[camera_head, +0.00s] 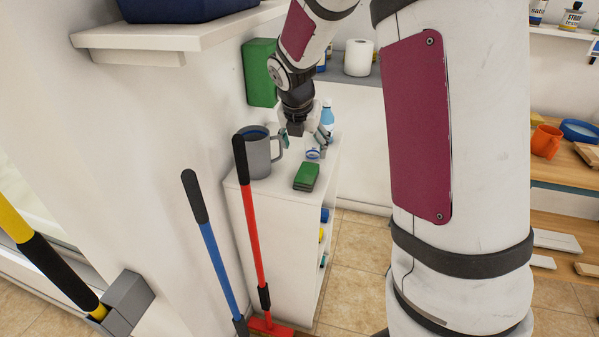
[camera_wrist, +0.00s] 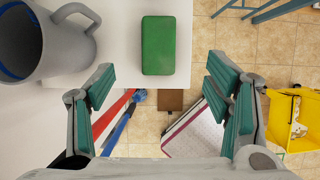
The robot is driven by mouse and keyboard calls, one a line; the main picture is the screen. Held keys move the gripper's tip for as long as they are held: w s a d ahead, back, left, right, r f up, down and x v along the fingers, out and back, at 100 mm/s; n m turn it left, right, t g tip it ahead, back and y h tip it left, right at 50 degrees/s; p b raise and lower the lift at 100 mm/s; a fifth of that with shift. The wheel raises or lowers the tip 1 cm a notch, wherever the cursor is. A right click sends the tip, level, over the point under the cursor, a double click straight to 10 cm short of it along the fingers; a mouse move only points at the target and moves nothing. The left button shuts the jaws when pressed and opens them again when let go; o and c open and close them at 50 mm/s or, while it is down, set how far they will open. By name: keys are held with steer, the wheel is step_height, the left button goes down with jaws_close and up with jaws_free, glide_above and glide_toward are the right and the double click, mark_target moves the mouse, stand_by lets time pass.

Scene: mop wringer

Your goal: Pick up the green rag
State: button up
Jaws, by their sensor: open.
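The green rag (camera_head: 306,177) looks like a thick, flat rectangular block. It lies on the white cabinet top near its front edge, and it also shows at the top middle of the wrist view (camera_wrist: 166,45). My gripper (camera_head: 305,138) is open and empty above the cabinet, behind the rag in the head view. In the wrist view my gripper (camera_wrist: 162,88) has its green-padded fingers spread wide. The rag sits beyond the fingertips, roughly centred between them, with nothing touching it.
A grey mug (camera_head: 258,155) stands left of the rag, close to my gripper, and a blue bottle (camera_head: 327,118) stands behind. Red-handled (camera_head: 254,225) and blue-handled (camera_head: 214,260) tools lean before the white cabinet (camera_head: 275,245). A yellow bucket (camera_wrist: 284,120) is at right.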

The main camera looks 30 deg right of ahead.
mark_target(306, 170)
steer(key=x, duration=0.7)
steer(key=shift+f+b, duration=0.25)
steer(key=shift+b, duration=0.1)
steer(key=shift+x, duration=2.65)
steer(key=shift+w+a, duration=0.1)
steer(key=shift+a, duration=0.05)
steer(key=shift+f, duration=0.25)
steer(key=c, duration=1.1)
steer(key=shift+a, duration=0.1)
steer(key=shift+c, duration=1.4)
steer(key=shift+r, duration=0.15)
